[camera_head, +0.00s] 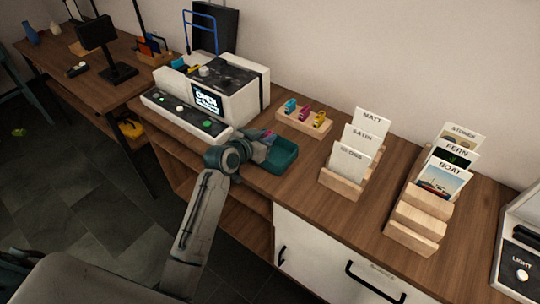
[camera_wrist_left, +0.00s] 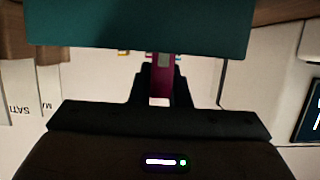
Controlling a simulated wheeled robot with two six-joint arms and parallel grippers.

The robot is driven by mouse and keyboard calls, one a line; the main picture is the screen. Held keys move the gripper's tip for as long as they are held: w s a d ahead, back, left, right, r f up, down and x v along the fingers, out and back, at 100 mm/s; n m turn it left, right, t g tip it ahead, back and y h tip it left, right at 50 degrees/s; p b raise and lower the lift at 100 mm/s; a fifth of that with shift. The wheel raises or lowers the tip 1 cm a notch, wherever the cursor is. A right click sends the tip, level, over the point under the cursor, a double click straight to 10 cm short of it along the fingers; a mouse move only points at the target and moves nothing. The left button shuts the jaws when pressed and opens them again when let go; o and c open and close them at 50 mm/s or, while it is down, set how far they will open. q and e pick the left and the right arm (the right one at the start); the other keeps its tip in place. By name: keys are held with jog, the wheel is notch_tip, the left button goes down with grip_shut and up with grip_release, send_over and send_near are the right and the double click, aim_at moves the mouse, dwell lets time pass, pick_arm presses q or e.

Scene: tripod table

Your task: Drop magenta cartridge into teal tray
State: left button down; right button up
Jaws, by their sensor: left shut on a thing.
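My left gripper (camera_head: 262,145) is shut on a magenta cartridge (camera_wrist_left: 161,78), which is held between the two dark fingers in the left wrist view. In the head view a bit of the cartridge (camera_head: 269,138) shows pink at the gripper, which covers most of it. The teal tray (camera_head: 284,163) sits on the wooden counter, and the gripper is at its left rim. In the left wrist view the tray (camera_wrist_left: 140,27) fills the top. I cannot tell whether the cartridge is over the tray's opening. My right gripper is not in view.
A wooden holder (camera_head: 291,121) with cyan, magenta and yellow cartridges stands behind the tray. A white printer (camera_head: 225,92) with a lit screen is to the left. Wooden card racks (camera_head: 340,183) stand to the right. Bare counter (camera_head: 268,187) lies in front of the tray.

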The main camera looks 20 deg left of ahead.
pick_arm(q)
jog(key=shift+r, duration=0.1)
jog(key=c, duration=1.3)
grip_release()
jog(key=shift+s, duration=0.1)
jog(key=b+v, duration=0.1)
jog(key=v, duration=0.9)
jog(key=shift+s+r, duration=0.15)
jog(key=shift+s, duration=0.2)
jog(key=shift+a, duration=0.1)
